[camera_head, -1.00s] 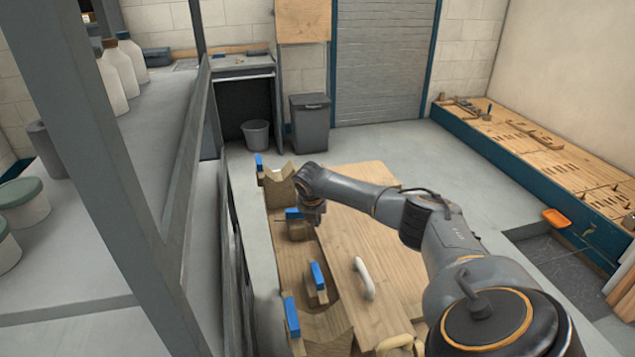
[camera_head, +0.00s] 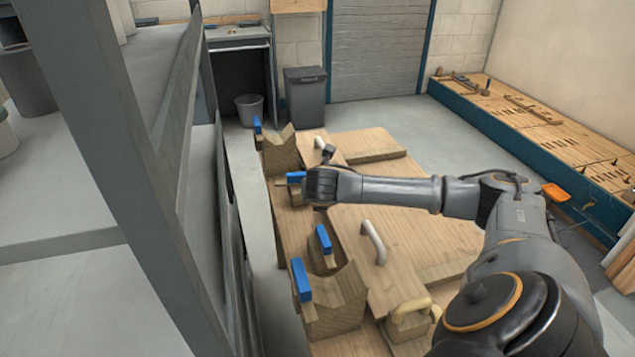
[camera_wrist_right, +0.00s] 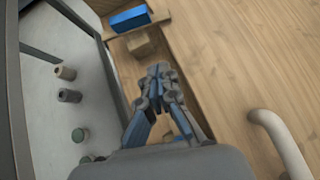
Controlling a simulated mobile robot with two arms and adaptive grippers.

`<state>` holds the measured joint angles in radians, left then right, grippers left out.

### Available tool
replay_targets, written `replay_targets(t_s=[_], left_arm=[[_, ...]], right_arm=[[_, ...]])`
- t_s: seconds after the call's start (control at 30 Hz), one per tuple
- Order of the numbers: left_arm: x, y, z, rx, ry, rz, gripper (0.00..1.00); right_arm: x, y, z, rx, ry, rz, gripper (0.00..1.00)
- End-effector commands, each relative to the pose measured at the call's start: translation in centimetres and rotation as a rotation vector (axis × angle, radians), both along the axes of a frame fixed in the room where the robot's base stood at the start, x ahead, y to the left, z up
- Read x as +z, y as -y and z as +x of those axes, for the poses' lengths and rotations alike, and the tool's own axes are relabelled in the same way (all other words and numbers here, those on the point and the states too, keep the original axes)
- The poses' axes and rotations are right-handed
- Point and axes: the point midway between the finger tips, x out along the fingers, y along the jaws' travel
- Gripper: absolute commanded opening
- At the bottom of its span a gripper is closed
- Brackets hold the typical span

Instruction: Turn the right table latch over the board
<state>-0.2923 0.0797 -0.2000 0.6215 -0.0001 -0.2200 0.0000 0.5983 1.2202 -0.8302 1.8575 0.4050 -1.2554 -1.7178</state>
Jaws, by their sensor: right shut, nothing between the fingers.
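Blue latches sit on wooden blocks along the left edge of the table: a far one (camera_head: 257,125), one beside my right wrist (camera_head: 295,177), one nearer (camera_head: 324,239), and the nearest (camera_head: 301,280). I cannot tell for certain which is the right table latch. The wooden board (camera_head: 415,235) lies to their right. My right gripper (camera_wrist_right: 159,75) is shut and empty, close to the block edge; in the head view my wrist largely hides it beside the second latch. I cannot tell whether it touches. A blue latch (camera_wrist_right: 130,19) shows beyond the fingertips. My left gripper is out of view.
Notched wooden blocks (camera_head: 340,300) stand at the table's left side. A grey metal frame (camera_head: 115,170) stands close on the left.

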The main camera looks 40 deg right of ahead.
Motion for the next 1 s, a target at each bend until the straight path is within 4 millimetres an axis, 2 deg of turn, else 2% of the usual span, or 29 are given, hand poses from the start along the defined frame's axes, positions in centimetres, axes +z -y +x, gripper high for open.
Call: replay_targets(t_s=[0.17,0.57,0.73,1.0], left_arm=[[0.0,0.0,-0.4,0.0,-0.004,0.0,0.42],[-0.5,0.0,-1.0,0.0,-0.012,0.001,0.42],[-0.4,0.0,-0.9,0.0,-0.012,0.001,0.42],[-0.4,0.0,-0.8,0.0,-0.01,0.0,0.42]], right_arm=[[-1.2,0.8,1.1,0.001,0.003,0.0,0.0],[-6.8,4.7,5.7,0.001,0.0,0.001,0.0],[-6.5,6.3,7.6,0.001,0.003,0.0,0.0],[-6.5,7.2,8.6,0.004,0.002,-0.001,0.0]])
